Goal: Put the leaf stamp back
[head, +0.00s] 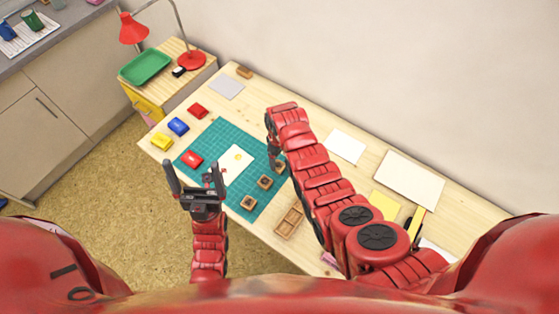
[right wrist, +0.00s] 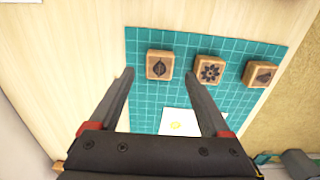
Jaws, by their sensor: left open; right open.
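The leaf stamp (right wrist: 160,65) is a small wooden block with a dark leaf on its top. It sits on the green mat (right wrist: 145,112), leftmost of three stamps in the right wrist view. In the head view it is the far stamp (head: 281,167), partly beside my right gripper (head: 274,160). My right gripper (right wrist: 158,75) is open and empty, its fingertips either side of the leaf stamp in the picture; the height gap is unclear. A wooden compartment tray (head: 288,221) lies right of the mat. My left gripper (head: 195,172) is open and empty near the table's front edge.
The flower stamp (right wrist: 209,70) and a third stamp (right wrist: 259,74) stand in a row beside the leaf stamp. Blue (head: 178,126) and yellow (head: 161,142) inkpads lie left.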

